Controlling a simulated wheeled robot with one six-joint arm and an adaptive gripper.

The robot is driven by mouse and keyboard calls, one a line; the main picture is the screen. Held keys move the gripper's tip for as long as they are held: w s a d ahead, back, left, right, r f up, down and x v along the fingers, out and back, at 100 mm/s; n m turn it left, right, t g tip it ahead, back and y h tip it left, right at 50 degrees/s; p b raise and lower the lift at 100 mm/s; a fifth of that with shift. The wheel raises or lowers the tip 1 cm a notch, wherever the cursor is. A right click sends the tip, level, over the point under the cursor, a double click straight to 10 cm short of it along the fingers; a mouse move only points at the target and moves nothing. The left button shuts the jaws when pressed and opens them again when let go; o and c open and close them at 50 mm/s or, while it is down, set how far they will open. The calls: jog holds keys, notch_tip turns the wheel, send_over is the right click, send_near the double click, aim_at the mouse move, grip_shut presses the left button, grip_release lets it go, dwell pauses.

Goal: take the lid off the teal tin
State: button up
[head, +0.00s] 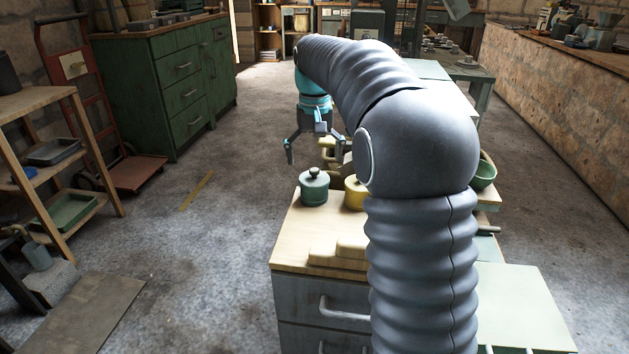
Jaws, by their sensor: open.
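The teal tin (314,191) stands upright on the wooden top of a drawer cabinet, near its left edge. Its lid (314,177) with a dark round knob sits on it. My gripper (311,156) is open and hangs pointing down. In the picture it shows above the tin and seems farther back, apart from it. I see nothing between its fingers. My arm rises in front and hides much of the worktop to the right.
A yellow tin (355,193) stands just right of the teal tin, partly behind my arm. A green bowl (484,172) shows right of my arm.

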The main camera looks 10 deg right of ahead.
aim_at(315, 169)
jog(key=shift+f, duration=1.8)
jog(key=shift+s, duration=0.1)
jog(key=c, duration=1.1)
jog(key=shift+c, duration=0.3)
jog(key=shift+f, duration=0.1)
